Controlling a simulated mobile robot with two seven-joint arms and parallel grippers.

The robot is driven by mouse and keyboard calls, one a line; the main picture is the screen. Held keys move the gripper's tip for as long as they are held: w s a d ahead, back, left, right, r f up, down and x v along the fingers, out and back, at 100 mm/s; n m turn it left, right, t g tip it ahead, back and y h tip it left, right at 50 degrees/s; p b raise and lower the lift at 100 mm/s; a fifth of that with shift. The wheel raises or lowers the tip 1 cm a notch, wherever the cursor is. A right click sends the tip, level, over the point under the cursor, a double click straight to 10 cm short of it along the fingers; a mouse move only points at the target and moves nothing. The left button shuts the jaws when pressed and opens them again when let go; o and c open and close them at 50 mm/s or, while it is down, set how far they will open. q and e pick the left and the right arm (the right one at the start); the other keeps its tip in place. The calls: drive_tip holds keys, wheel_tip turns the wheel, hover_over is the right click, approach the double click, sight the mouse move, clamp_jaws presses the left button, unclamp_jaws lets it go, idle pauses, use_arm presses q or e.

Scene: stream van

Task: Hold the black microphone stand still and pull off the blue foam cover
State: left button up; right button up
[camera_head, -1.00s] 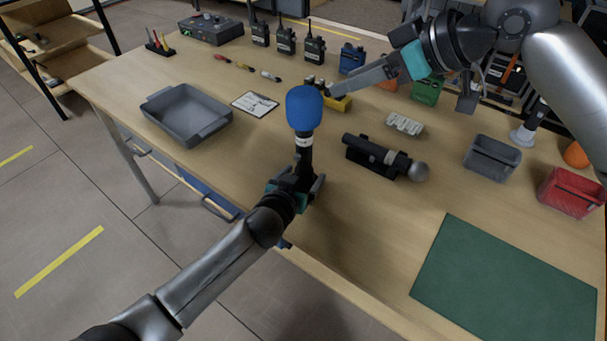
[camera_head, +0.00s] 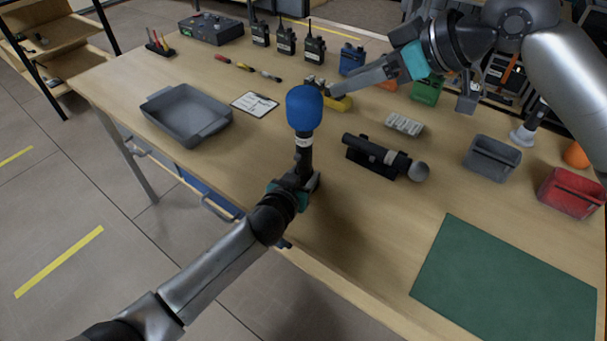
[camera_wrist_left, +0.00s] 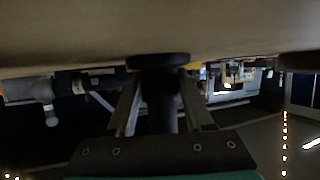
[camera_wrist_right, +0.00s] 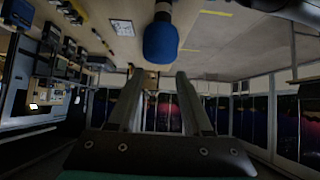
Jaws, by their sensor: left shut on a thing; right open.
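The blue foam cover (camera_head: 304,107) sits on top of the black microphone stand (camera_head: 305,153), which is upright near the table's front edge. My left gripper (camera_head: 304,174) is shut on the lower part of the stand. In the left wrist view, the fingers (camera_wrist_left: 158,84) flank the dark post, with its round base just beyond. My right gripper (camera_head: 336,91) is open and empty, up and to the right of the cover. In the right wrist view, the cover (camera_wrist_right: 160,43) is beyond the open fingers (camera_wrist_right: 156,78), in line with the gap.
A black holder with a silver-headed microphone (camera_head: 385,157) lies right of the stand. A grey tray (camera_head: 187,115) and a clipboard (camera_head: 255,103) are to the left. A grey bin (camera_head: 491,157), a red bin (camera_head: 570,193) and a green mat (camera_head: 508,285) are on the right.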

sight(302, 96)
use_arm(q)
clamp_jaws()
use_arm(e)
drive_tip(key=o, duration=0.7)
drive_tip(key=shift+w+a+n, duration=0.1)
drive_tip(key=shift+a+n, duration=0.4)
drive_tip(key=shift+n, duration=0.1)
use_arm(q)
drive_tip(key=shift+f, duration=0.1)
use_arm(e)
drive_tip(key=shift+o, duration=0.5)
drive_tip(key=a+n, duration=0.1)
drive_tip(key=n, duration=0.1)
drive_tip(key=a+n+g+h, duration=0.1)
drive_tip(key=a+n, duration=0.1)
drive_tip(key=a+n+g+h, duration=0.1)
drive_tip(key=a+n, duration=0.1)
drive_tip(key=n, duration=0.1)
drive_tip(key=shift+w+f, duration=0.2)
drive_tip(key=shift+w, duration=0.1)
drive_tip(key=a+r+n+h, duration=0.35)
drive_tip(key=n+h, duration=0.45)
drive_tip(key=n, duration=0.5)
drive_tip(key=x, duration=1.1)
drive_tip(key=shift+w+d+f, duration=0.1)
